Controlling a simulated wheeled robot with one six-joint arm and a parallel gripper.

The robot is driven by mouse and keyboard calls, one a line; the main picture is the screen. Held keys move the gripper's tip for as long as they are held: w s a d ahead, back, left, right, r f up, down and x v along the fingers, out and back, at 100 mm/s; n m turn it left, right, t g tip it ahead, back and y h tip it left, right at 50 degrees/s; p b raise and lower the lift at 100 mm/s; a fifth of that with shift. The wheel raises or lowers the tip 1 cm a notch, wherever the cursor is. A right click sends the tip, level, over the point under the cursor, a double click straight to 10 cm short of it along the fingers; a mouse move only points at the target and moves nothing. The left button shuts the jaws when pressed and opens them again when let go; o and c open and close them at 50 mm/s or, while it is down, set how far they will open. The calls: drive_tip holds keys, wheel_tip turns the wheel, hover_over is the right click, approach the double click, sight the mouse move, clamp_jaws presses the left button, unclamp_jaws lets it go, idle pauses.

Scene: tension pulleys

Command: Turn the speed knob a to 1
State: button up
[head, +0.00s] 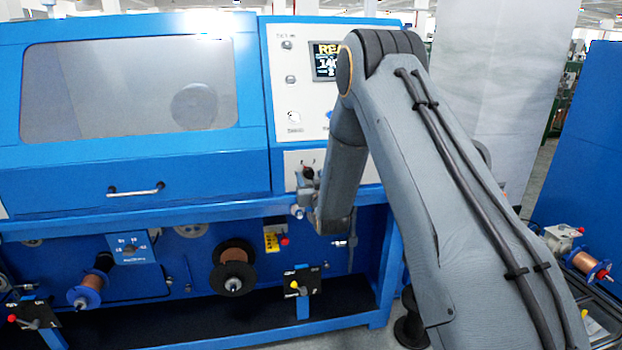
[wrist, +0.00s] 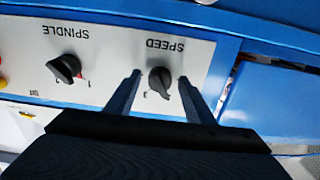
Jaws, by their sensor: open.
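The speed knob (wrist: 160,80) is a black rotary knob under the printed word SPEED, which appears upside down in the wrist view. My gripper (wrist: 159,76) is open, with one finger on each side of this knob and small gaps showing. A small printed mark lies just below left of the knob, too small to read surely. The knob's exact pointing is unclear. In the head view my arm's end covers most of the lower white panel (head: 293,161), and I cannot tell whether the speed knob shows there.
A second black knob, SPINDLE (wrist: 65,67), sits left on the same panel. A blue edge (wrist: 270,95) lies right of the panel.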

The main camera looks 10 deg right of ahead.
drive_tip(key=c, duration=1.1)
drive_tip(key=shift+o, duration=0.2)
drive_tip(key=shift+n, duration=0.4)
drive_tip(key=n+b, duration=0.3)
drive_tip(key=n, duration=0.2)
drive_tip(key=shift+f+n, duration=0.1)
drive_tip(key=shift+n, duration=0.2)
drive_tip(key=n+b, duration=0.2)
drive_tip(key=n, duration=0.3)
drive_tip(key=shift+n, duration=0.4)
drive_tip(key=o, duration=1.1)
drive_tip(key=shift+c, duration=0.2)
drive_tip(key=shift+d, duration=0.1)
